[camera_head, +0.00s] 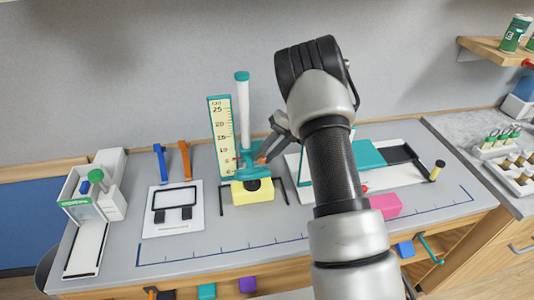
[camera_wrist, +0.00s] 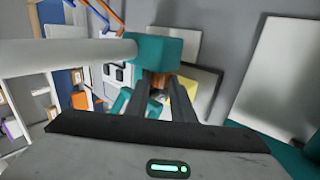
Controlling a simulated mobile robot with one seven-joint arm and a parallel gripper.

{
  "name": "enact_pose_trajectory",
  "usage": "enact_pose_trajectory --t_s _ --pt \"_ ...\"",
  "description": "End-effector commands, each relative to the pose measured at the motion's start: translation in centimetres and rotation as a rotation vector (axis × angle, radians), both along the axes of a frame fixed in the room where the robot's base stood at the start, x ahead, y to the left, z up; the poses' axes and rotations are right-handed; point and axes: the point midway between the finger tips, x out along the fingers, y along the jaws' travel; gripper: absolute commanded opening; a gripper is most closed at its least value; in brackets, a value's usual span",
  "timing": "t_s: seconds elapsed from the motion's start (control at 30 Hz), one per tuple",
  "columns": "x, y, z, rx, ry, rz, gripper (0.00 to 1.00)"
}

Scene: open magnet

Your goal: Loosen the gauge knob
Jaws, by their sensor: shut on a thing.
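The height gauge stands on a yellow base (camera_head: 252,194) in the head view. It has a cream scale (camera_head: 220,130) and a white post (camera_head: 244,115) with a teal cap. A teal slider (camera_head: 246,160) sits low on the post. A small orange knob (camera_head: 261,161) is on the slider's right side. My gripper (camera_head: 267,153) reaches it from the upper right. In the wrist view, the teal slider block (camera_wrist: 150,50) is just beyond my fingers (camera_wrist: 165,95), which are closed around the orange knob (camera_wrist: 158,84). The fingers hide part of it.
Left of the gauge are a white plate with a black frame (camera_head: 174,198), blue and orange uprights and a white device (camera_head: 83,212). Right are a white board with a teal panel (camera_head: 368,155) and a pink block (camera_head: 386,205). The front table strip is clear.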

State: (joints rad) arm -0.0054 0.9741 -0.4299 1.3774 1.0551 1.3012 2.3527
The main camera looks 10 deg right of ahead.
Motion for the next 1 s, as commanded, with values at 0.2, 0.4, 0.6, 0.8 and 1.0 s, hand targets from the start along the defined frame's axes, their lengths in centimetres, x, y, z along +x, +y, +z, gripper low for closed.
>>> enact_pose_trajectory --t_s 0.2,0.4,0.6,0.8,1.0 --pt "0.0 0.1 0.2 -0.068 -0.001 -0.001 0.00" --pt "0.0 0.1 0.2 -0.067 -0.002 -0.002 0.29" --pt "0.0 0.1 0.2 -0.066 -0.001 -0.001 0.41" --pt "0.0 0.0 0.3 -0.066 -0.003 -0.001 0.41" --pt "0.1 -1.4 2.3 -0.066 -0.007 -0.003 0.41"
